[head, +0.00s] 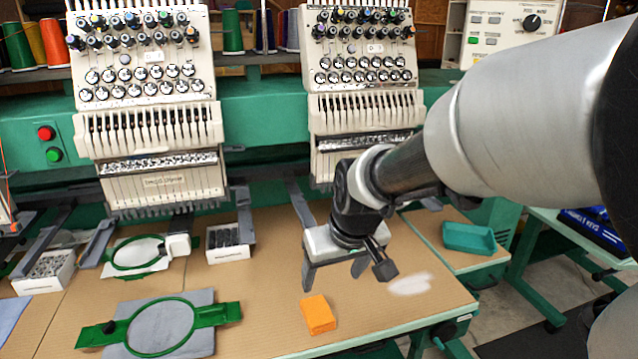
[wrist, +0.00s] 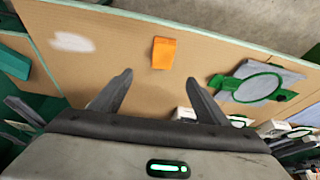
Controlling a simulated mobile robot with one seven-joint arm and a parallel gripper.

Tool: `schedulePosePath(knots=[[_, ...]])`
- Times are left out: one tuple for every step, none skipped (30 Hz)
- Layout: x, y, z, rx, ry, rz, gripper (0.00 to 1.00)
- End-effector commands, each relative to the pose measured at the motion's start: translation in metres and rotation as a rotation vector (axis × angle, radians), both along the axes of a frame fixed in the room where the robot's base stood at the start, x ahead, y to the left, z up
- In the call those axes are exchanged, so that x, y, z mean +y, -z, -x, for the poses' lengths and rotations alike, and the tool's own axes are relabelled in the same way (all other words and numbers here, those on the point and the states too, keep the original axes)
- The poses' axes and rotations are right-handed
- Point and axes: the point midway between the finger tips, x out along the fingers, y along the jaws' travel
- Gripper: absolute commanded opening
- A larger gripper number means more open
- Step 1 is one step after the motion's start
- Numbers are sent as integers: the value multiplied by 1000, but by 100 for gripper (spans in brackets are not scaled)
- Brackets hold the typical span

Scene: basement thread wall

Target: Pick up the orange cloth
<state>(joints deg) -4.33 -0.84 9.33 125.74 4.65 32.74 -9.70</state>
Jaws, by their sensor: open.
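The orange cloth (head: 318,314) is a small folded block lying flat on the tan tabletop near its front edge. In the wrist view the orange cloth (wrist: 164,53) lies beyond the fingertips, roughly centred between them. My gripper (head: 334,278) is open and empty above the table, behind and a little above the cloth in the head view. In the wrist view both fingers of my gripper (wrist: 157,80) are spread apart with bare table between them. Nothing hides the cloth.
A green embroidery hoop (head: 160,327) with grey fabric lies left of the cloth. White boxes (head: 228,253) stand farther back, before the embroidery machines (head: 150,110). A teal tray (head: 468,237) sits at the right. A whitish patch (head: 410,284) marks the table. Table around the cloth is clear.

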Motion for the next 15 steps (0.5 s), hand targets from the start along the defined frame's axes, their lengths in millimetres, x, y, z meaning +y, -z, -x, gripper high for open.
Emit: schedulePosePath(knots=[[2, 10, -3, 3, -4, 0, 69], [3, 15, -5, 5, -5, -1, 69], [4, 21, -7, 5, -5, 0, 69], [5, 27, -9, 6, -4, -1, 69], [6, 33, -11, 6, -4, 1, 69], [7, 42, -14, 6, -4, 1, 69], [8, 48, -16, 6, -4, 1, 69], [9, 55, -19, 7, -4, 0, 69], [10, 63, -22, 6, -4, 1, 69], [11, 69, -24, 6, -4, 1, 69], [11, 74, -27, 5, -4, 0, 69], [13, 82, -30, 5, -4, 0, 69], [14, 87, -32, 4, -4, 0, 69], [15, 92, -34, 5, -4, 0, 69], [15, 97, -36, 3, -4, 0, 69]])
